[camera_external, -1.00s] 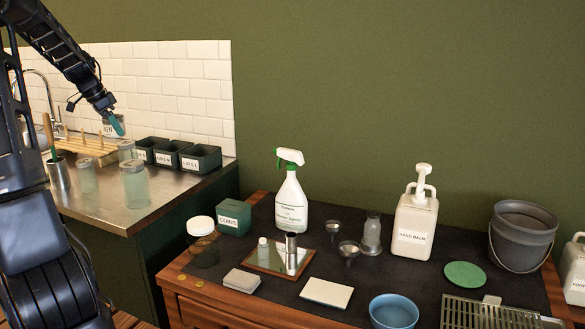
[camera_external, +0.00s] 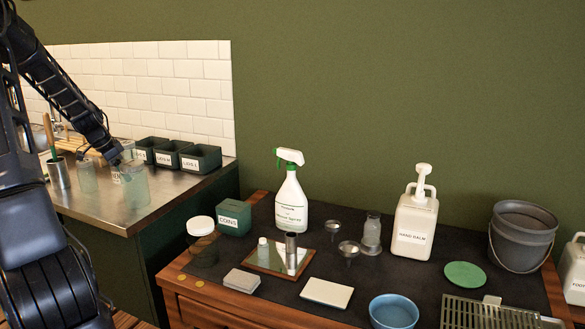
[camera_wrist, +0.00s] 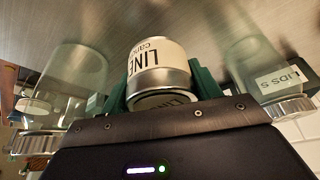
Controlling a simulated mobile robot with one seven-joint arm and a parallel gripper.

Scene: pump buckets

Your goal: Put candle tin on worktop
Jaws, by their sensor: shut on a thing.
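The candle tin (camera_wrist: 157,55) is a small metal tin with a cream label reading "LINE…". It sits between the green fingers of my gripper (camera_wrist: 160,88) in the wrist view, and the gripper is shut on it. In the external view my gripper (camera_external: 118,160) is low over the steel worktop (camera_external: 100,209), among the glass jars. The tin is mostly hidden there behind the gripper and a jar. I cannot tell whether the tin touches the worktop.
Frosted glass jars stand close by, one at the front (camera_external: 134,190) and one to the left (camera_external: 88,177). Dark green labelled bins (camera_external: 200,160) line the tiled wall. A steel cup (camera_external: 59,174) holds a brush. The worktop's front is clear.

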